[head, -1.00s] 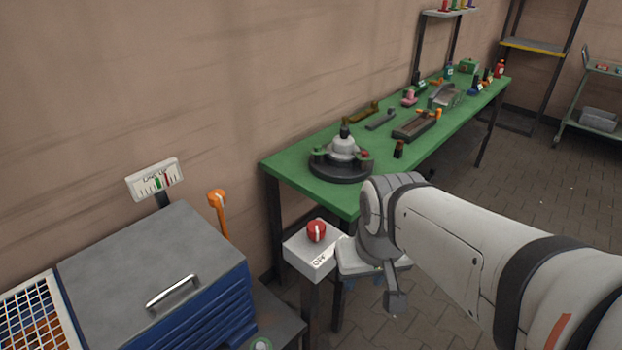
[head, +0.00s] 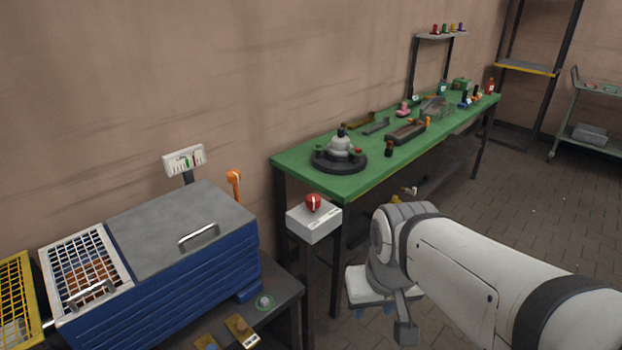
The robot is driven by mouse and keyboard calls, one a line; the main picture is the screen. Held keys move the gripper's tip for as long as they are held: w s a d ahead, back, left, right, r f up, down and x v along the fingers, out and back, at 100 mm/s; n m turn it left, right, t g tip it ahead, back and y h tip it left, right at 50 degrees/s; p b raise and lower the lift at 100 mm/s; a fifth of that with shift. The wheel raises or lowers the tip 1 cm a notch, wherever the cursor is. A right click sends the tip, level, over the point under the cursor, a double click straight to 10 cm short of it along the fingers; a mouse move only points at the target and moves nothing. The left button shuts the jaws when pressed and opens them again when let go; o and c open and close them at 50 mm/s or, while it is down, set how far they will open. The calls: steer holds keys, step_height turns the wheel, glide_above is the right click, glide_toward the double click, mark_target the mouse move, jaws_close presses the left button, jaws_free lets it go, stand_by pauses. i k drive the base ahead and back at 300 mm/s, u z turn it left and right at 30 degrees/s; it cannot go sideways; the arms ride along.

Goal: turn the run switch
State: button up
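The run switch is a red knob (head: 313,203) with a pale stripe, on top of a white box (head: 315,222) on a dark post. The box stands at the near left corner of the green workbench. Some lettering on the box front is too small to read now. My gripper (head: 375,312) hangs below and right of the box, apart from it, pointing down. Only small bluish tips show under its pale body, so its opening is hidden.
A blue cabinet (head: 165,270) with a grey lid and wire baskets stands on a dark table at left. An orange handle (head: 233,184) rises behind it. The green workbench (head: 300,163) holds a round fixture (head: 339,155) and several small parts.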

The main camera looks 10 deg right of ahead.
mark_target(313, 200)
steer(key=u, duration=0.15)
steer(key=i, duration=0.9)
steer(key=z, duration=0.05)
